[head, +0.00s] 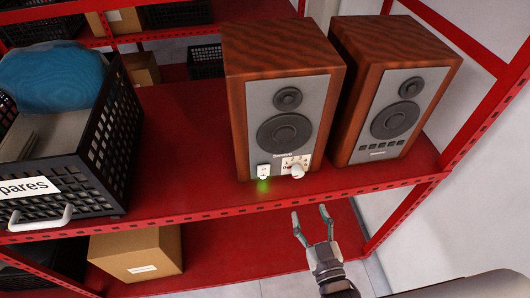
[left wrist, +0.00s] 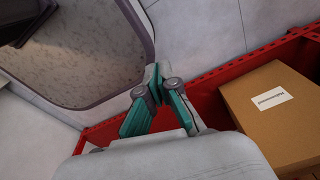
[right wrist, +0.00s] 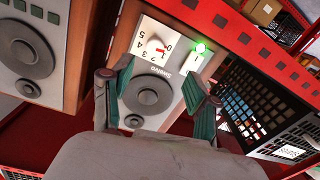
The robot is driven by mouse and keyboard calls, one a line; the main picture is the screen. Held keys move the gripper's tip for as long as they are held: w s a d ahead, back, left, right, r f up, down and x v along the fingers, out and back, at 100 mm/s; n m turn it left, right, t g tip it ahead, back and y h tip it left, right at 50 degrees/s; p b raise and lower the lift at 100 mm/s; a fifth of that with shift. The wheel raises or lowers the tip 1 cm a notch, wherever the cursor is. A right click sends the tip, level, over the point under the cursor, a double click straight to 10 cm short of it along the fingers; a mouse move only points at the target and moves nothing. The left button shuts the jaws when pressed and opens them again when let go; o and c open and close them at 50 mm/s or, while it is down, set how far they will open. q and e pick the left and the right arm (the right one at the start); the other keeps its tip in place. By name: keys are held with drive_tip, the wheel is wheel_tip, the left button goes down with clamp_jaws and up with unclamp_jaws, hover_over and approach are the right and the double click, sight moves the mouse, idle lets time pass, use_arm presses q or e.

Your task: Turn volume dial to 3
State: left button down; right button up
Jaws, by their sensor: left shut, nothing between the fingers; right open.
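The volume dial (head: 297,171) is a small white knob on the lower front of the left wooden speaker (head: 285,70). It also shows in the right wrist view (right wrist: 153,44), on a white panel numbered 0 to 5, with a red mark by the 0. A white switch (head: 264,171) with a green light sits beside it. My right gripper (head: 311,213) is open and empty, in front of the shelf edge, below and slightly right of the dial, apart from it. My left gripper (left wrist: 157,75) is shut and empty in the left wrist view, away from the speakers.
A second wooden speaker (head: 391,85) stands to the right. A black mesh basket (head: 110,150) with a blue item stands at left on the red shelf (head: 190,140). A cardboard box (head: 137,254) sits on the lower shelf. Free room lies between basket and speaker.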

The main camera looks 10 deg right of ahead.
sight(299, 176)
drive_tip(key=w+p, duration=0.1)
drive_tip(key=w, duration=0.7)
drive_tip(key=w+p, duration=0.1)
drive_tip(key=w, duration=0.3)
drive_tip(key=shift+r+p, duration=0.25)
drive_tip(key=shift+p, duration=0.1)
use_arm(q)
drive_tip(key=shift+s+d+r, duration=0.2)
drive_tip(key=shift+r, duration=0.6)
drive_tip(key=shift+s+d+r, duration=0.15)
drive_tip(key=shift+r, duration=0.65)
use_arm(e)
drive_tip(key=shift+w+a+f, duration=0.1)
drive_tip(key=shift+w, duration=0.5)
drive_tip(key=c, duration=0.7)
use_arm(q)
drive_tip(key=shift+s+d, duration=0.15)
drive_tip(key=shift+d, duration=0.2)
use_arm(e)
clamp_jaws()
